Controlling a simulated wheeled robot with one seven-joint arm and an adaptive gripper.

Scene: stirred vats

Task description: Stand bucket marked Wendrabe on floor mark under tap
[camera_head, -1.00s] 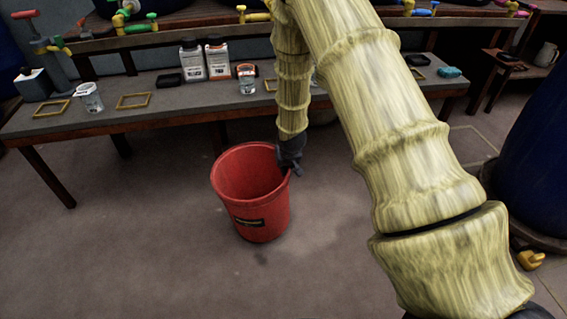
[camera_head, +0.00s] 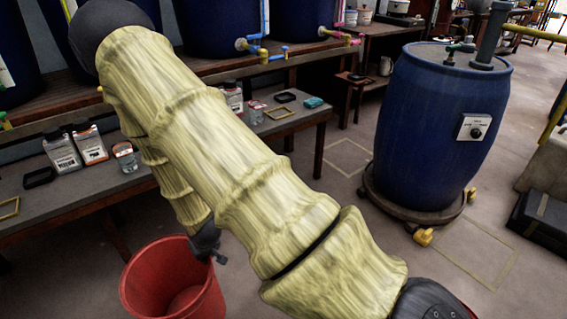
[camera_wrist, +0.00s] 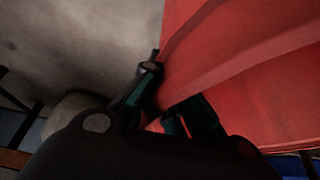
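A red bucket (camera_head: 150,276) is at the bottom left of the head view, cut off by the frame edge. Its label is out of view now. My gripper (camera_head: 214,257) is at the bucket's right rim. In the wrist view, my gripper's dark fingers (camera_wrist: 170,98) are at the edge of the red bucket wall (camera_wrist: 245,75) and appear closed on it. Whether the bucket touches the floor cannot be told. A pale outlined floor mark (camera_head: 347,141) lies right of the bench; another floor mark (camera_head: 487,284) lies before the blue barrel. Coloured taps (camera_head: 345,36) and (camera_head: 262,50) sit on the vats behind.
A blue barrel (camera_head: 425,130) stands on a wheeled dolly (camera_head: 385,205) at right, with a yellow caster (camera_head: 423,237). The bench (camera_head: 80,192) with bottles (camera_head: 62,152) runs along the left. A black case (camera_head: 540,222) lies far right. Floor between bench and barrel is clear.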

